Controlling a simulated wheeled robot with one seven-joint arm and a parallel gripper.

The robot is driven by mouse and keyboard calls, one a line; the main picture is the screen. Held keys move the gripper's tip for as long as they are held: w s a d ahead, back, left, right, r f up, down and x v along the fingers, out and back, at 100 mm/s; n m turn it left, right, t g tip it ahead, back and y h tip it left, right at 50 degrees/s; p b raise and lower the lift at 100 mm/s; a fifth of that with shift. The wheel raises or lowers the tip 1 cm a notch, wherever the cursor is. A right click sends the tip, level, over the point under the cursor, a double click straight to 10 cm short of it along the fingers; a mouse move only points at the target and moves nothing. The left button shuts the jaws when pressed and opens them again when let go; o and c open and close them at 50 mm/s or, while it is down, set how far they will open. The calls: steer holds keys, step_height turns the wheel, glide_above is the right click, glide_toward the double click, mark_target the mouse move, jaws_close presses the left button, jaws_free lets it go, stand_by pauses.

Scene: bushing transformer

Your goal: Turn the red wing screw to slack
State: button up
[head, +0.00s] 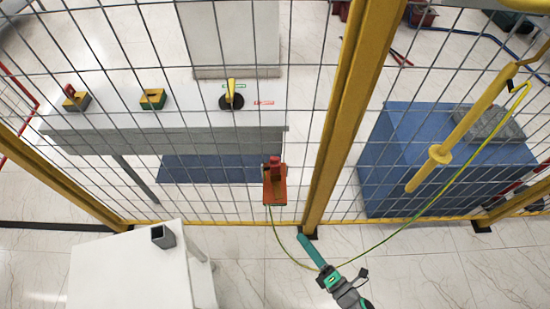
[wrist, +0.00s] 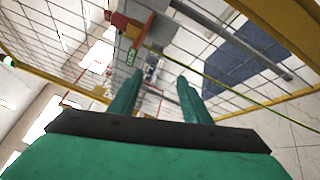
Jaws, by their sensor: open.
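The red wing screw (head: 274,164) appears as a small red piece on top of an orange-red block (head: 274,187) on the fence, left of the yellow post. In the wrist view a red and brown block (wrist: 135,28) with a green label is above and beyond the fingers; the screw cannot be made out clearly there. My gripper (head: 303,237) is below and to the right of the block, apart from it. In the wrist view my gripper (wrist: 157,78) has its two teal fingers spread, with nothing held between them.
A wire fence with a yellow post (head: 345,110) stands in front of me. A yellow-green cable (head: 285,245) runs from the block past my gripper to a yellow rod (head: 460,130) on the right. A white cabinet (head: 140,275) stands at lower left. A blue box (head: 440,175) is behind the fence.

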steer(key=s+a+m+t+h, duration=0.2)
steer(key=a+m+h, duration=0.3)
steer(key=m, duration=0.4)
steer(key=m+h, duration=0.8)
steer(key=m, duration=1.3)
glide_toward(274, 161)
steer(key=shift+t, duration=0.4)
steer(key=w, duration=0.3)
steer(key=w+d, duration=0.1)
steer(key=w, duration=0.3)
steer(key=w+d, duration=0.1)
steer(key=w, duration=0.2)
steer(key=shift+w+f, duration=0.3)
steer(key=shift+f, duration=0.05)
steer(key=c, duration=1.1)
